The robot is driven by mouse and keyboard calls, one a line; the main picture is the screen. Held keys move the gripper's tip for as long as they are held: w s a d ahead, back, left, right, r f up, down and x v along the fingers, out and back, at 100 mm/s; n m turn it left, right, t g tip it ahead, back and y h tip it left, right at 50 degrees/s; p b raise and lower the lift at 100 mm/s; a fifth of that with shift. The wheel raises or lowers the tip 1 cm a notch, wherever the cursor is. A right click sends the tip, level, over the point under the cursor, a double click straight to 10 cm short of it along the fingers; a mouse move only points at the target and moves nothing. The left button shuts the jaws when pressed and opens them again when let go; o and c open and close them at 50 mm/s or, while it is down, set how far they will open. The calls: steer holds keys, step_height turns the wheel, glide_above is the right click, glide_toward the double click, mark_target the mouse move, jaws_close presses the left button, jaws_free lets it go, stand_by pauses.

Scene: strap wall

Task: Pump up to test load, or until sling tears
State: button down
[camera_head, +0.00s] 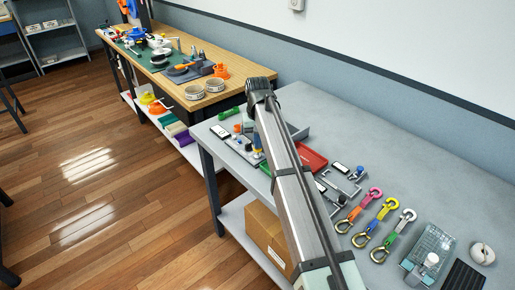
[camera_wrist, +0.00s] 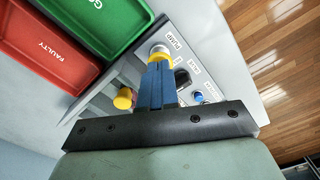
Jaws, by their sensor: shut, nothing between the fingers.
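In the wrist view my gripper (camera_wrist: 160,72) is shut and empty, its blue fingers together. The fingertips lie over a yellow part with a pale end (camera_wrist: 158,50), beside the PUMP label (camera_wrist: 174,43) on a light grey panel (camera_wrist: 215,85). I cannot tell whether they touch. A yellow knob (camera_wrist: 124,98), a black knob (camera_wrist: 181,77) and a blue knob (camera_wrist: 198,97) are near the fingers. In the head view three slings with hooks, pink (camera_head: 358,211), yellow (camera_head: 376,222) and green-grey (camera_head: 394,236), lie on the grey bench. No load reading is legible.
A red FAULTY tray (camera_wrist: 50,60) and a green tray (camera_wrist: 105,22) adjoin the panel. A clear box (camera_head: 430,247) stands at the bench's right, near a white roll (camera_head: 482,253). The bench's back strip (camera_head: 400,150) is clear. A cluttered wooden bench (camera_head: 215,97) stands behind.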

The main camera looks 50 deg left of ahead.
steer(key=shift+f, duration=0.9)
steer(key=shift+r, duration=0.95)
steer(key=shift+f, duration=0.15)
stand_by(1.0)
steer(key=shift+f, duration=0.8)
steer(key=shift+r, duration=0.95)
steer(key=shift+f, duration=0.1)
stand_by(0.6)
